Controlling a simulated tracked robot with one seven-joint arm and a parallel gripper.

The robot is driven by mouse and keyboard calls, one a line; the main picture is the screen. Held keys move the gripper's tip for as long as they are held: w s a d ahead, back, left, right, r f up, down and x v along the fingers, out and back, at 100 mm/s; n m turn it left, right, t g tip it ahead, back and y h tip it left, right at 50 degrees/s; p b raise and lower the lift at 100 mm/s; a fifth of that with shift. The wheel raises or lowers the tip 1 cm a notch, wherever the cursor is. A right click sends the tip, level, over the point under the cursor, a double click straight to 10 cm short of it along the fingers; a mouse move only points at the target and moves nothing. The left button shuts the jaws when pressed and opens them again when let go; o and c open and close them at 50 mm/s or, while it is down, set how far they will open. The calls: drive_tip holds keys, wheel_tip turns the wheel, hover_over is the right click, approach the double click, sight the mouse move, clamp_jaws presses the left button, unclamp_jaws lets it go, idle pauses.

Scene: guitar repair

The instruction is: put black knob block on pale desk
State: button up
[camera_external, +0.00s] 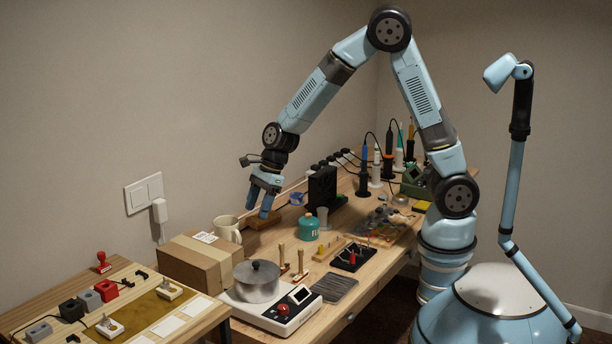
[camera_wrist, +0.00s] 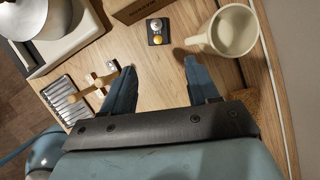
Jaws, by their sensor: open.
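A small black block with two round knobs, one pale and one orange (camera_wrist: 157,31), lies on light wood in the wrist view. It sits between the cardboard box and the mug; I cannot make it out in the external view. My gripper (camera_external: 259,207) is open and empty above the wooden bench (camera_external: 345,305). In the wrist view its fingertips (camera_wrist: 159,72) straddle bare wood, with the block beyond them. A lower pale wooden desk (camera_external: 205,310) stands at the left of the external view; which surface is the pale desk is not certain.
The mug (camera_external: 227,229), cardboard box (camera_external: 201,262), steel pot (camera_external: 257,281) and wooden-handled tools (camera_external: 283,260) stand close around. A teal jar (camera_external: 308,228) is farther right. The left desk carries an olive mat (camera_external: 150,312) and several small blocks, including a black one (camera_external: 72,310).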

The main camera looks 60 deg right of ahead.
drive_tip(key=shift+m, duration=0.5)
drive_tip(key=x, duration=1)
drive_tip(key=shift+a+r, duration=0.1)
drive_tip(key=shift+s+x, duration=0.2)
drive_tip(key=shift+x, duration=2.8)
drive_tip(key=shift+a, duration=0.1)
drive_tip(key=shift+c, duration=0.3)
